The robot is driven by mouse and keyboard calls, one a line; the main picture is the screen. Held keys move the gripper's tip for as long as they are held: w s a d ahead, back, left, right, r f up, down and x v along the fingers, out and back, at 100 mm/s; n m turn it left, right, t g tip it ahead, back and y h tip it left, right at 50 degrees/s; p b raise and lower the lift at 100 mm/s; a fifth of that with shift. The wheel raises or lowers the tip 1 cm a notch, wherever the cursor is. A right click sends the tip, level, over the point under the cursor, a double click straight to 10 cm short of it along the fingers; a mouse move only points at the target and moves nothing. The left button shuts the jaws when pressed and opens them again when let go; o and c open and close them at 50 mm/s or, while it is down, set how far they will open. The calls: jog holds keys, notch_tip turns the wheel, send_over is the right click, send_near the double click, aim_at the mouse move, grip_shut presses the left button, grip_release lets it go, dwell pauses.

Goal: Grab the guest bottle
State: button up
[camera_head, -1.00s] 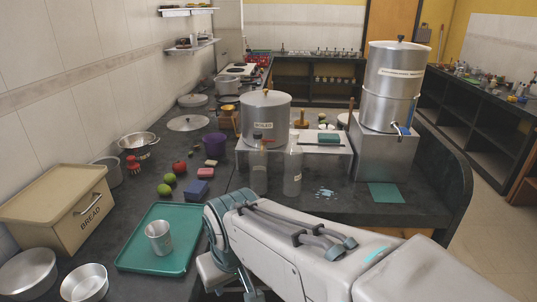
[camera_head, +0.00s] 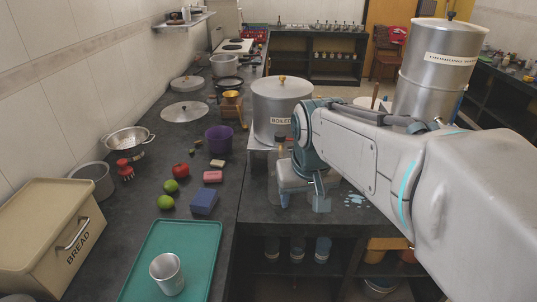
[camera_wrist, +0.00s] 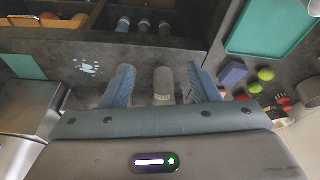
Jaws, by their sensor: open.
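The fingers appear on either side of the bottle, with no clear contact visible.
The steel BOILED pot (camera_head: 282,100) stands close behind. A blue block (camera_head: 204,201), purple cup (camera_head: 219,138) and green tray (camera_head: 190,245) with a steel tumbler (camera_head: 167,272) lie left. The counter edge is close in front, with a shelf of jars (camera_head: 297,250) below.

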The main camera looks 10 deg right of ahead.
jog(key=t, duration=0.1)
send_near(280, 135)
notch_tip(280, 135, up, 2)
jog(key=s, duration=0.2)
jog(key=x, duration=0.8)
jog(key=shift+w+a+b, duration=0.3)
jog(key=shift+w+b, duration=0.05)
jog(key=shift+b, duration=0.05)
jog(key=x, duration=0.4)
jog(key=shift+w+d+p, duration=0.3)
jog(key=shift+d, duration=0.1)
jog(key=shift+w+f, duration=0.2)
jog(key=shift+f, duration=0.25)
grip_shut()
jog(key=shift+r, duration=0.15)
